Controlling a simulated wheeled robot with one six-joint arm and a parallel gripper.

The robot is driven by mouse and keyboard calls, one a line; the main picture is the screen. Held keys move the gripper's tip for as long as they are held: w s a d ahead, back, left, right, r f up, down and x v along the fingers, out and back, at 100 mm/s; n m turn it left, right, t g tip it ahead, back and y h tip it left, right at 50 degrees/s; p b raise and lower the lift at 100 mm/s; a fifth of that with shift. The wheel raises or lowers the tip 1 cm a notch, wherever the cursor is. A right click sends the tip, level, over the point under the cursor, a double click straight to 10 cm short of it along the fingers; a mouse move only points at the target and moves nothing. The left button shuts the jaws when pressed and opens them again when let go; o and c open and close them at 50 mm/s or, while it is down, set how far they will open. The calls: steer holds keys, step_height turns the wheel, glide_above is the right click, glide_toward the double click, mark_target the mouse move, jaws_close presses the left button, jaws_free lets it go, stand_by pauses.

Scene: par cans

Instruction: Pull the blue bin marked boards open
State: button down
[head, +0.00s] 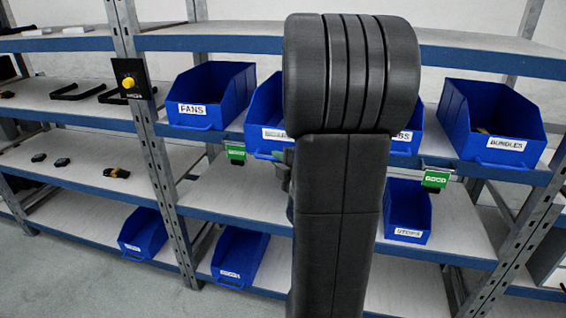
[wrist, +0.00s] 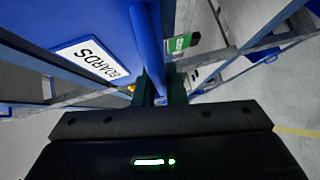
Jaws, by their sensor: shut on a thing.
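The blue bin marked BOARDS (wrist: 105,20) fills the upper left of the wrist view, with its white label (wrist: 90,60) facing out. A blue bar handle (wrist: 148,45) runs down its front. My gripper (wrist: 157,92) is shut on this handle, with a dark finger on each side of it. In the head view my arm covers most of the gripper. A blue bin (head: 262,108) shows partly beside the arm on the middle shelf; its label is too covered to read.
More bins stand lower, one at right (head: 407,212). A shelf post (head: 150,140) with a yellow-knobbed box (head: 131,80) stands left.

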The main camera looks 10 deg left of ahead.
steer(key=s+b, duration=0.2)
steer(key=s, duration=0.5)
steer(key=shift+s, duration=0.25)
steer(key=shift+a, duration=0.1)
steer(key=c, duration=1.5)
jaws_free()
steer(key=shift+b, duration=0.3)
